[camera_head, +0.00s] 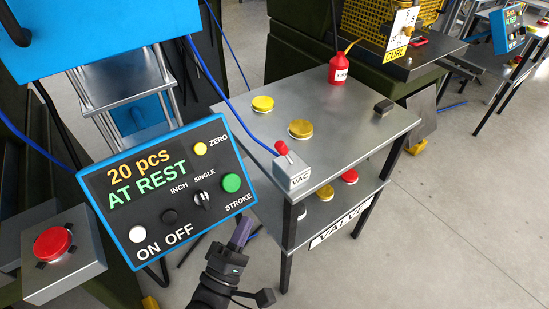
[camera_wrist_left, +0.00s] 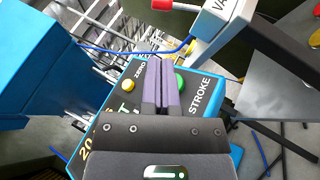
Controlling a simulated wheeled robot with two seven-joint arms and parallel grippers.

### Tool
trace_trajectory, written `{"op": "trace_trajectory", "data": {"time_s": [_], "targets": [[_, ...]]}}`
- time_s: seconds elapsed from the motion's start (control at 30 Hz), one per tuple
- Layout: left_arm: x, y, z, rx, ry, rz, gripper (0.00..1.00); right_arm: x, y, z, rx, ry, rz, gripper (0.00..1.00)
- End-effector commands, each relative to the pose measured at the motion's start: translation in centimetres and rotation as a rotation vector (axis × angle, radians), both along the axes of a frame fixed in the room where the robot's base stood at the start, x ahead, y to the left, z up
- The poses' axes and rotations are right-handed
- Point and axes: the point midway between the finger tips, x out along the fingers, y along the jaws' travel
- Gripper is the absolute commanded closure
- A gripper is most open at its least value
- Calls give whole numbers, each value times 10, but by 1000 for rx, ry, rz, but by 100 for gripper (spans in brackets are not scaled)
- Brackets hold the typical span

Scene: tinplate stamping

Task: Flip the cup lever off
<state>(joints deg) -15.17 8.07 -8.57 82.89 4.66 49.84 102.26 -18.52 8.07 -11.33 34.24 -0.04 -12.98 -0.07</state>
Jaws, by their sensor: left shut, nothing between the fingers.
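The lever has a red knob (camera_head: 282,147) on a short metal stem. It rises from a small grey box (camera_head: 293,175) marked VAC at the near left corner of the steel table, and leans up and left. In the left wrist view the red knob (camera_wrist_left: 162,4) and the VAC box (camera_wrist_left: 215,20) show at the top edge. My left gripper (camera_head: 242,232) is shut and empty, with purple fingers, below and left of the box and apart from it. The fingers also show in the left wrist view (camera_wrist_left: 160,66), in front of the control panel. My right gripper is not in view.
A blue-framed control panel (camera_head: 150,215) reading "20 pcs AT REST" stands just left of my left gripper. A red stop button (camera_head: 52,243) is further left. The steel table (camera_head: 350,112) holds yellow lids and a red bottle (camera_head: 339,69). A blue hose runs to the VAC box.

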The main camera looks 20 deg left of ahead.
Motion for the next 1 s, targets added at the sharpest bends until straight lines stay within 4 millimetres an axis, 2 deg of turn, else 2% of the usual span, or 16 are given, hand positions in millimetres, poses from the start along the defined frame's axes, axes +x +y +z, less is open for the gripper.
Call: {"op": "trace_trajectory", "data": {"time_s": [0.17, 0.6, 0.8, 1.0], "targets": [[21, -3, 9, 1, -3, 0, 100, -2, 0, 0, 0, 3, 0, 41], [106, -16, 41, 1, -2, 1, 100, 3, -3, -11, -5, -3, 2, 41], [125, -19, 49, 2, 1, 1, 100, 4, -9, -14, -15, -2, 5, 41], [128, -20, 52, 1, 1, 0, 100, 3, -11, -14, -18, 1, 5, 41]]}}
